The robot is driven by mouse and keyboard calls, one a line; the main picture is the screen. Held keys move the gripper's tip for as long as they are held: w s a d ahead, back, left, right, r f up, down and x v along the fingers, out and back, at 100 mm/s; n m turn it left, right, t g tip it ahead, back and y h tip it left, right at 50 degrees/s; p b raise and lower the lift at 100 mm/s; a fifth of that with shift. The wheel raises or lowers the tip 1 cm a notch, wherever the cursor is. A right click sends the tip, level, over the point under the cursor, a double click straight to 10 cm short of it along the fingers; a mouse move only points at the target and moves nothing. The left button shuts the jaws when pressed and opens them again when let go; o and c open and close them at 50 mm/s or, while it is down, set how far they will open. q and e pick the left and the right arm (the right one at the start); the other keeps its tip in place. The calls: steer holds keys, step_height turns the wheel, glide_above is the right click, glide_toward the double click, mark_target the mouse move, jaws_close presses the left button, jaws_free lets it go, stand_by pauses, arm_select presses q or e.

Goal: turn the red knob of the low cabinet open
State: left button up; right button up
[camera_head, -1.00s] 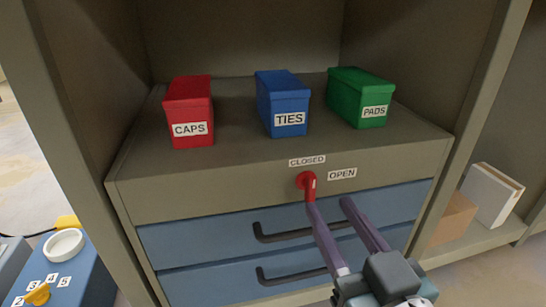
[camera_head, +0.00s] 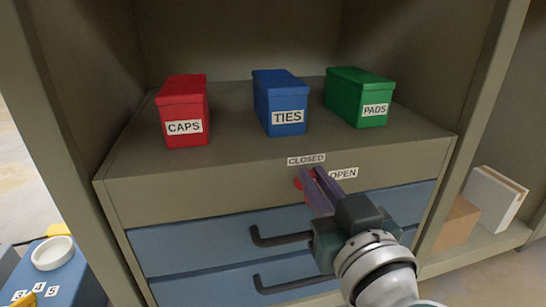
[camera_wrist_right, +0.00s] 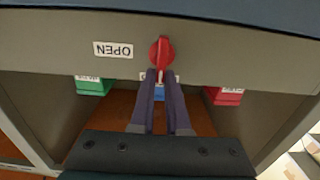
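The red knob (camera_head: 299,183) is on the cabinet's front panel, mostly hidden by my gripper in the head view. It shows clearly in the right wrist view (camera_wrist_right: 160,52), which sees the panel upside down; its grip lies in line with the partly covered CLOSED label. The CLOSED label (camera_head: 306,160) is above the knob and the OPEN label (camera_head: 344,173) is to its right. My right gripper (camera_head: 313,172) has its two purple fingers apart with a narrow gap, tips right by the knob. I cannot tell whether they touch it. My left gripper is not in view.
Red CAPS (camera_head: 183,127), blue TIES (camera_head: 281,115) and green PADS (camera_head: 360,108) boxes stand on the low cabinet. Blue drawers with dark handles (camera_head: 282,238) are below the knob. A blue box with a white knob (camera_head: 54,252) is at lower left.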

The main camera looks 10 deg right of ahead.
jaws_close()
steer(key=shift+m, duration=0.4)
steer(key=m, duration=0.2)
steer(key=shift+d+m+p, duration=0.35)
steer(key=shift+m, duration=0.05)
steer(key=m, duration=0.4)
steer(key=shift+d+f+m, duration=0.3)
steer(key=shift+d+f, duration=0.05)
steer(key=shift+d, duration=0.05)
steer(key=m, duration=0.1)
steer(key=m+b, duration=0.1)
steer(key=m, duration=0.2)
steer(key=shift+d+f+m, duration=0.25)
steer(key=shift+f+m, duration=0.05)
steer(key=shift+f, duration=0.1)
steer(key=m+b, duration=0.1)
steer(key=m, duration=0.1)
steer(key=f+m, duration=0.1)
steer(key=m, duration=0.2)
steer(key=shift+d+b, duration=0.15)
steer(key=shift+b, duration=0.2)
steer(key=o, duration=0.6)
jaws_free()
steer(key=shift+r, duration=0.1)
steer(key=shift+c, duration=0.2)
